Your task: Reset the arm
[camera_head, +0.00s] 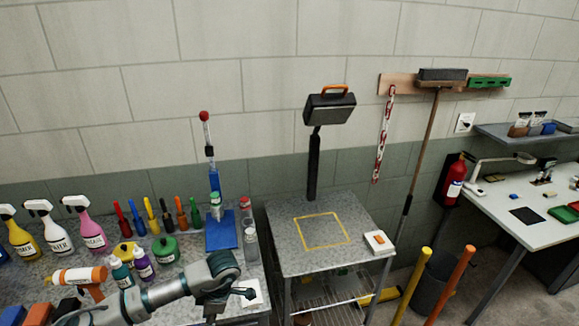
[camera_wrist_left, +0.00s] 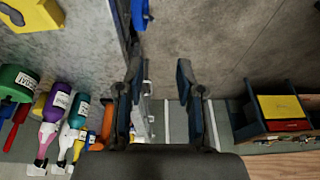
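My left arm enters the head view from the bottom left, reaching right over the front of the grey bench. Its gripper (camera_head: 240,293) is at the bench's right front edge, near a white square. In the left wrist view the two fingers of my left gripper (camera_wrist_left: 159,82) are spread apart. Nothing is held between them; grey floor and a metal edge show behind. My right arm and gripper are not in the frames.
Bottles, screwdrivers and a blue stand (camera_head: 221,230) crowd the bench left. A small grey table (camera_head: 315,262) with a yellow outlined square stands right of it. A bin (camera_head: 432,283) with orange and yellow tubes and a white workbench (camera_head: 515,205) are farther right.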

